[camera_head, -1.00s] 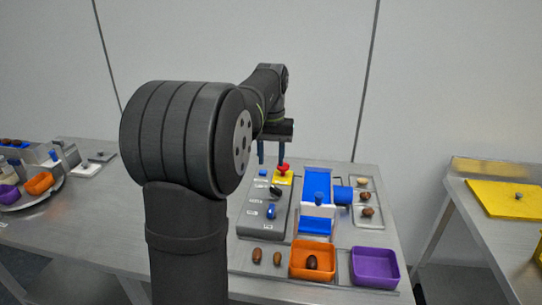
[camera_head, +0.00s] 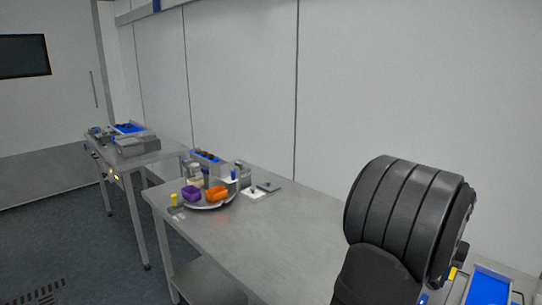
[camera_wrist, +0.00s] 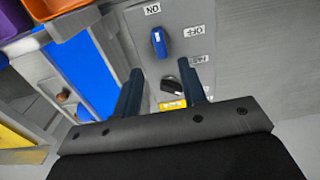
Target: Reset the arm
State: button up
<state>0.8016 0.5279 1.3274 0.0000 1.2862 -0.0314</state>
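My arm stands at the lower right of the head view, with only its thick dark upper part showing; my gripper is out of that view. In the wrist view my gripper (camera_wrist: 160,66) is open, its two dark blue fingers apart with nothing held between them. It is over a grey control box (camera_wrist: 205,45) with ON and OFF labels. The knobs show between and beyond the fingers. I cannot tell the gripper's height above the box.
A blue belt (camera_wrist: 85,62) lies left of the box, with an orange tray (camera_wrist: 55,8) beyond it. In the head view, a round tray (camera_head: 212,204) carries a purple bin (camera_head: 191,193) and an orange bin (camera_head: 217,193). The steel table (camera_head: 262,240) between them and my arm is bare.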

notch_tip(320, 180, down, 8)
jog(key=shift+f, duration=0.1)
dwell(0.4)
